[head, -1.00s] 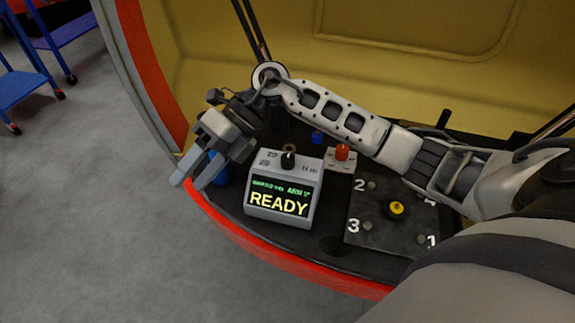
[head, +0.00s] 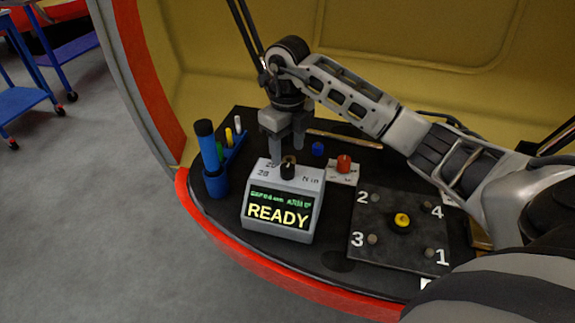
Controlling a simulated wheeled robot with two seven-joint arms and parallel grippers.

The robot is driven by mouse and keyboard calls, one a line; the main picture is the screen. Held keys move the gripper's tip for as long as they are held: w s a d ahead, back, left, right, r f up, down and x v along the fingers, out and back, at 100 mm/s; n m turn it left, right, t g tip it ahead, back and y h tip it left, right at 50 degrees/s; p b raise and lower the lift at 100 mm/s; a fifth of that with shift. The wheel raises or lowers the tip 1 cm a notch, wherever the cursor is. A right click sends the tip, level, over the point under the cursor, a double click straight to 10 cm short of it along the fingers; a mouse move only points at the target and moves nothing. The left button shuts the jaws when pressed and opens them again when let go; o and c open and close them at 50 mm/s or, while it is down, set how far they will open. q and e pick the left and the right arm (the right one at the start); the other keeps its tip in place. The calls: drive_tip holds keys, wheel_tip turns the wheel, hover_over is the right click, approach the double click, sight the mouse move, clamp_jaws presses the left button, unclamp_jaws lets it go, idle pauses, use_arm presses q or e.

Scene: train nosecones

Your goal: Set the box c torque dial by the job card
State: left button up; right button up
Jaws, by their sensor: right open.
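A grey box (head: 262,227) stands on the dark round table with a lit screen (head: 277,212) that reads READY in yellow under a green line of text. On its sloped top is a black dial knob (head: 288,169) with printed marks around it, partly readable as 20 and N m. My right gripper (head: 284,158) points down just behind and above the knob, fingers apart, with one finger left of the knob. Whether it touches the knob cannot be told. No job card can be made out. My left gripper is not in view.
A red knob (head: 344,163) on a white base and a blue knob (head: 318,149) stand right of the box. A plate (head: 386,250) numbered 1 to 4 has a yellow-topped centre (head: 402,220). A blue holder (head: 216,183) with markers is left. A wooden stick lies behind.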

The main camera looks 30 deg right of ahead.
sight(288, 168)
drive_tip(key=shift+f, duration=2.8)
drive_tip(key=c, duration=1)
